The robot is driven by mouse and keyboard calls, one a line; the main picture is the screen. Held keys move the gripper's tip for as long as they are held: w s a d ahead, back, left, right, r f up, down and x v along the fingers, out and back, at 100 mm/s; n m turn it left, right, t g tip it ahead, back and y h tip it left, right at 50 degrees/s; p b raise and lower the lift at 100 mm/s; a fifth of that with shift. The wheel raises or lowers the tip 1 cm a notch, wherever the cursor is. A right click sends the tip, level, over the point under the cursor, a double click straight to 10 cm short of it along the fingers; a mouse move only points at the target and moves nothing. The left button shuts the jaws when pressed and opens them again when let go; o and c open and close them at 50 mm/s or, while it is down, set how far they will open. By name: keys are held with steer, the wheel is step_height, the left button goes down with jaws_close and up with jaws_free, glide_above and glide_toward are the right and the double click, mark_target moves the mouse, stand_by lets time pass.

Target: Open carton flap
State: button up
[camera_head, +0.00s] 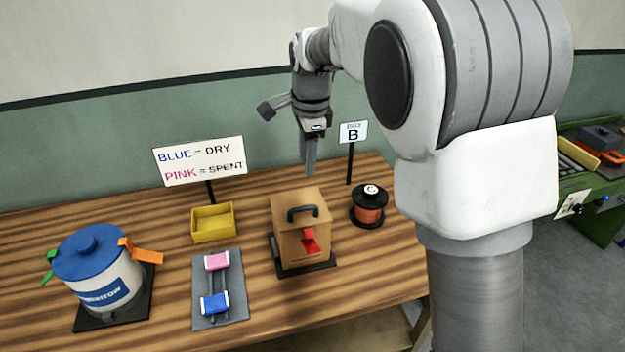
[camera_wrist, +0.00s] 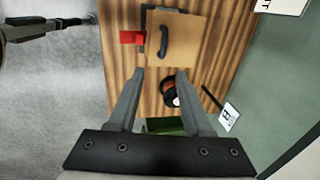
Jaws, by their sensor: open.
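The brown carton (camera_head: 290,240) stands on a dark base near the table's front, right of centre. It has a dark handle (camera_head: 302,212) near its upper front edge and a red tab (camera_head: 309,243) below that. In the wrist view the carton (camera_wrist: 195,40), its handle (camera_wrist: 164,40) and the red tab (camera_wrist: 131,37) lie beyond the fingers. The lid looks closed; I cannot make out the flap's edges. My gripper (camera_head: 309,170) points down above and behind the carton, apart from it. In the wrist view my gripper (camera_wrist: 162,74) is open, with nothing between its fingers.
A black-and-orange spool (camera_head: 370,206) stands right of the carton, before a "B" sign (camera_head: 353,132). Left are a yellow tray (camera_head: 213,224), a grey plate (camera_head: 202,262) with pink and blue pieces, a blue-lidded pot (camera_head: 104,280) and a BLUE/PINK sign (camera_head: 200,161).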

mark_target(303, 207)
steer(key=x, duration=0.6)
steer(key=p+x, duration=0.1)
steer(key=x, duration=1.1)
steer(key=shift+w+a+r+p, duration=0.1)
steer(key=shift+w+p, duration=0.25)
jaws_close()
stand_by(0.6)
